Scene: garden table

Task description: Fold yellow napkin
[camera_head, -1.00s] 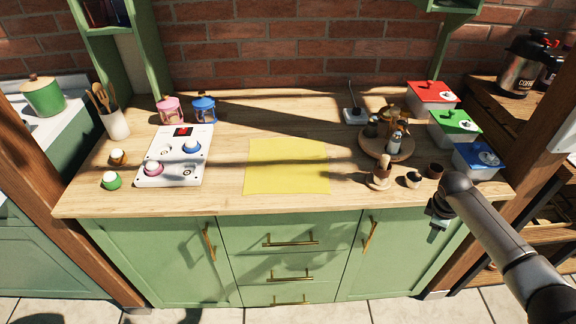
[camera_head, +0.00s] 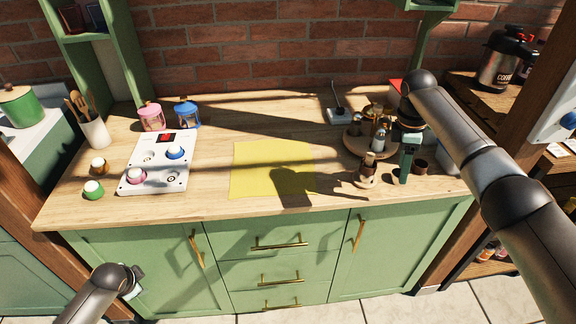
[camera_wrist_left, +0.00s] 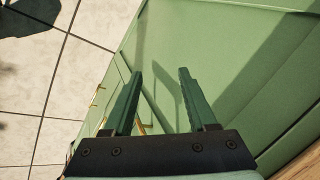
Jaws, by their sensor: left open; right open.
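The yellow napkin (camera_head: 262,170) lies flat and spread out on the wooden counter (camera_head: 225,208), near its front middle. The shadow of my right arm falls across its right part. My right gripper (camera_head: 403,178) hangs over the right side of the counter, to the right of the napkin, pointing down; it is open. My left arm comes in at the bottom left of the head view, in front of the cabinet and below the counter. In the left wrist view my left gripper (camera_wrist_left: 160,75) is open and empty, facing the green cabinet front.
A round wooden tray (camera_head: 351,145) with shakers stands right of the napkin, with a small wooden-topped jar (camera_head: 366,172) in front. A white panel (camera_head: 158,165) with coloured knobs lies on the left. Pink (camera_head: 151,117) and blue (camera_head: 187,114) lanterns stand behind it.

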